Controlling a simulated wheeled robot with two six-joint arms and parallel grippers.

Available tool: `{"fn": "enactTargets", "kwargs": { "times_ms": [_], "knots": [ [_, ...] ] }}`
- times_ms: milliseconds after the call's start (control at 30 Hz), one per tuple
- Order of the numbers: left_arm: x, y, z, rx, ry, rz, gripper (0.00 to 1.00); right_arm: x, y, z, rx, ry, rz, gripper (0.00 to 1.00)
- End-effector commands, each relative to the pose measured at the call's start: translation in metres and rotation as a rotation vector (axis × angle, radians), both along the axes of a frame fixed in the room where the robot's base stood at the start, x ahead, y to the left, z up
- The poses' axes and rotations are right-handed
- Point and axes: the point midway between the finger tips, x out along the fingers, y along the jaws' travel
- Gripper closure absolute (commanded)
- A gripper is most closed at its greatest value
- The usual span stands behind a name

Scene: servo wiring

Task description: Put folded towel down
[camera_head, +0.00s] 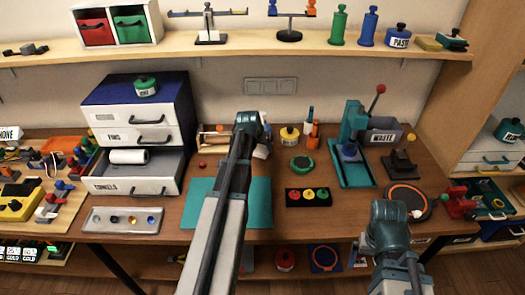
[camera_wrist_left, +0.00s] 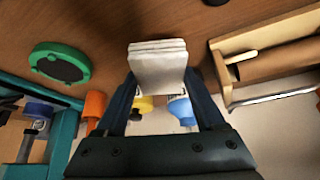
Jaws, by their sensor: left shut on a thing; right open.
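The folded white towel (camera_wrist_left: 158,66) is pinched between the fingers of my left gripper (camera_wrist_left: 160,84) in the left wrist view, its layered edge facing out. In the head view my left gripper (camera_head: 257,138) is over the middle of the desk, left of the yellow pot. A pale bit of the towel (camera_head: 262,151) shows beside it; my arm hides the rest. Brown wood shows beyond the towel in the wrist view; I cannot tell whether the towel touches it. My right gripper (camera_head: 388,212) is open and empty near the desk's front edge, its fingers mostly hidden.
A teal mat (camera_head: 205,210) lies under my left arm. A wooden holder with a roll (camera_wrist_left: 275,65) is close right of the towel in the wrist view. A green round dish (camera_wrist_left: 60,65) is to its left. An open drawer (camera_head: 135,180) juts out at left. A teal press (camera_head: 350,165) stands at right.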

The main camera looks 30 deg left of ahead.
Motion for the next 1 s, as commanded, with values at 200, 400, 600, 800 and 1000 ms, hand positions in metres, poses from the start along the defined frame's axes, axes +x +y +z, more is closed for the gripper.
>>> {"fn": "enactTargets", "kwargs": {
  "times_ms": [200, 400, 600, 800, 1000],
  "knots": [
    [0.011, 0.005, -0.001, 0.0, 0.0, 0.0, 0.81, 0.0, 0.0, -0.001, 0.0, 0.0, 0.0, 0.0],
    [0.028, 0.012, -0.003, 0.0, 0.0, 0.0, 0.81, 0.0, 0.0, -0.003, 0.0, 0.0, 0.0, 0.0],
    [0.023, 0.01, -0.035, 0.0, 0.0, 0.0, 0.81, 0.0, 0.0, -0.035, 0.0, 0.0, 0.0, 0.0],
    [0.023, 0.01, -0.038, 0.0, 0.0, 0.0, 0.81, 0.0, 0.0, -0.038, 0.0, 0.0, 0.0, 0.0],
    [0.023, 0.01, -0.038, 0.0, 0.0, 0.0, 0.81, 0.0, 0.0, -0.038, 0.0, 0.0, 0.0, 0.0]
  ]
}}
